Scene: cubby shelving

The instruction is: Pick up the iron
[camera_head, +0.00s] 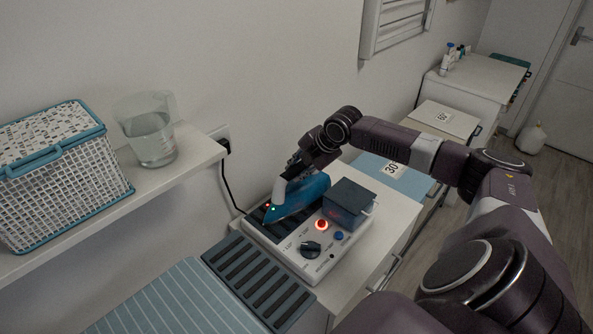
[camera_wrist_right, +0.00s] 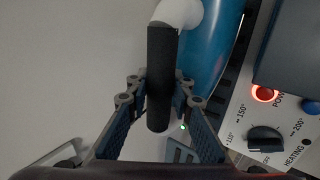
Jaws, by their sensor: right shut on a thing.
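The iron (camera_head: 297,196) is blue with a white rear part and sits on the white ironing station (camera_head: 313,265), at its left side. In the right wrist view its blue body (camera_wrist_right: 214,45) shows at the top, and its dark handle (camera_wrist_right: 160,75) runs between the fingers. My right gripper (camera_wrist_right: 160,97) is shut on the handle, a finger on each side. My left gripper is not in view.
The station carries a dark box (camera_head: 348,201), a glowing red button (camera_head: 321,225) and a black dial (camera_head: 310,249). A striped ironing board (camera_head: 170,303) lies in front. A shelf at the left holds a basket (camera_head: 62,180) and a measuring jug (camera_head: 149,130). The wall is close behind.

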